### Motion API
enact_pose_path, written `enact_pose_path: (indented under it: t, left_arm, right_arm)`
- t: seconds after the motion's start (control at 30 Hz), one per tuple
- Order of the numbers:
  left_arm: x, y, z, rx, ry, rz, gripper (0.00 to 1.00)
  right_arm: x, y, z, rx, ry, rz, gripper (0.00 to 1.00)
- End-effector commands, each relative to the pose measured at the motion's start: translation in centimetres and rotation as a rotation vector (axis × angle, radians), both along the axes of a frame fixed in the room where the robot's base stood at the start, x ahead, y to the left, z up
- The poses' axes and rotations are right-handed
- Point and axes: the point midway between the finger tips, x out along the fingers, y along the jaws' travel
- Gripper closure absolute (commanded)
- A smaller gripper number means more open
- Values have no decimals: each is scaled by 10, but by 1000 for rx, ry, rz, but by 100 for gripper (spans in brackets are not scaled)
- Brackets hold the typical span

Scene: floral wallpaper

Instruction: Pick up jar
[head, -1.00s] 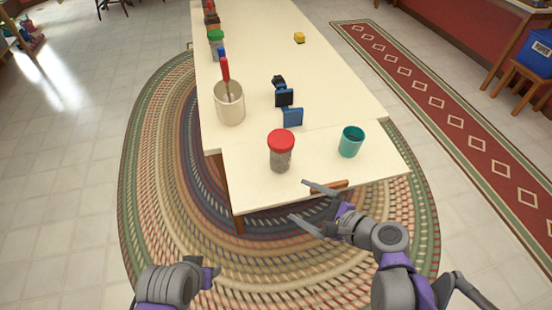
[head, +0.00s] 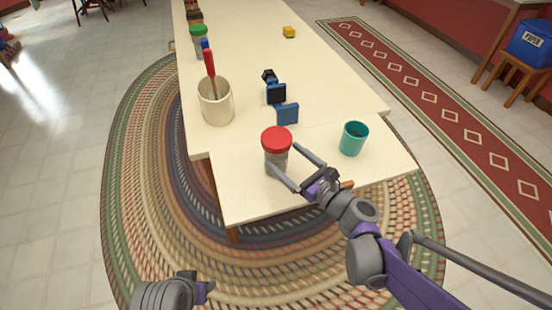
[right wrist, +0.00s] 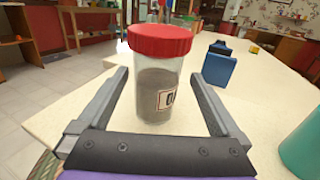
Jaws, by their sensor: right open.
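A clear jar with a red lid (head: 277,140) and grey contents stands upright near the front end of the cream table (head: 240,190). In the right wrist view the jar (right wrist: 159,85) stands between the two fingers, with part of a label facing right. My right gripper (head: 290,168) is open, its fingers on either side of the jar's lower body. In the right wrist view a gap shows between each finger and the glass. My left arm's end (head: 175,293) shows at the bottom left, away from the table; its fingers cannot be made out.
A teal cup (head: 354,138) stands right of the jar. A blue object (head: 287,114) stands behind it. A beige crock (head: 215,102) with a red-handled tool stands at the left edge. A brown stick-like object (head: 347,185) lies partly behind my right gripper.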

Motion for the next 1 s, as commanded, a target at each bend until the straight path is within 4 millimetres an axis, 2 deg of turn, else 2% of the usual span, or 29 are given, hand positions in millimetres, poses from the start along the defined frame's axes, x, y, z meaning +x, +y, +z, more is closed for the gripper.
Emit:
enact_pose_path:
  t: [0.23, 0.5, 1.0]
  left_arm:
    - [1, 0, -9, 0, 3, 0, 50]
    - [1, 0, -9, 0, 3, 0, 50]
    - [1, 0, -9, 0, 3, 0, 50]
  right_arm:
    - [25, 28, 1, 0, 0, 3, 0]
    - [29, 30, 3, -1, -1, 1, 0]
    - [29, 30, 2, -1, 0, 1, 89]
